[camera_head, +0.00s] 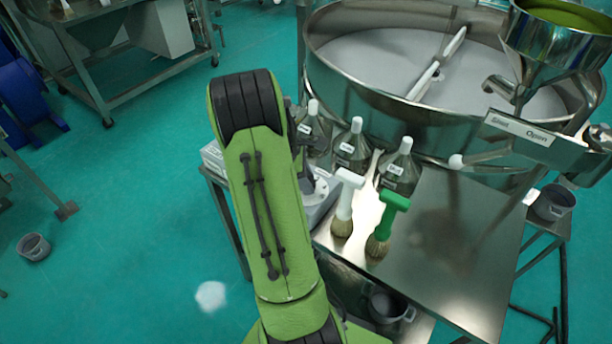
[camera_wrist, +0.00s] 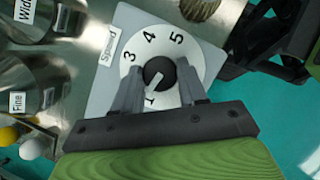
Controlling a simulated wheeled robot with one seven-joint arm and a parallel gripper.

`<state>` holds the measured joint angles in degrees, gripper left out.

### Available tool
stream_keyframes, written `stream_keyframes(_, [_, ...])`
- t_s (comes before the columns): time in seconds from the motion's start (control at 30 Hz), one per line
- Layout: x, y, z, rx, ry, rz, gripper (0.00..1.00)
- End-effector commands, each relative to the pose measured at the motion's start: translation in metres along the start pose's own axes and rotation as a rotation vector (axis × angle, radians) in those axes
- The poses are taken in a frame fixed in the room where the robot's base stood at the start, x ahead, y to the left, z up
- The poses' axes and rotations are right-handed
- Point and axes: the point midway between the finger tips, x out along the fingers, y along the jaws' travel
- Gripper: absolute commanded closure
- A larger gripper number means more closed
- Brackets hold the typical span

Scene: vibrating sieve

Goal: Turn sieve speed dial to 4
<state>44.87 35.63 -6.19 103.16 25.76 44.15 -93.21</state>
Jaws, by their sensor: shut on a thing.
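The speed dial (camera_wrist: 158,72) shows in the wrist view as a dark round knob on a white disc marked 1, 3, 4 and 5. A "Speed" label (camera_wrist: 107,48) is beside the disc. The knob's light mark points down and left, towards the 1. My gripper (camera_wrist: 160,85) is shut on the knob, with one finger on each side. The left finger covers the place between 1 and 3. In the head view my green arm hides the gripper and the knob.
A white-handled brush (camera_head: 345,200) and a green-handled brush (camera_head: 388,222) stand on the metal table (camera_head: 465,235). Several labelled bottles (camera_head: 352,148) stand behind them. The large round sieve (camera_head: 400,120) is at the back. Green floor lies open on the left.

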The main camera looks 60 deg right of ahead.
Motion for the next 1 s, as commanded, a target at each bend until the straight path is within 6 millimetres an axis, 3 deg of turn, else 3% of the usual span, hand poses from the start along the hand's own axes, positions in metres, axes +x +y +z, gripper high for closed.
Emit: stream_keyframes(1.0, [0.0007, 0.0057, 0.0032, 0.882, 0.002, -0.366, 0.89])
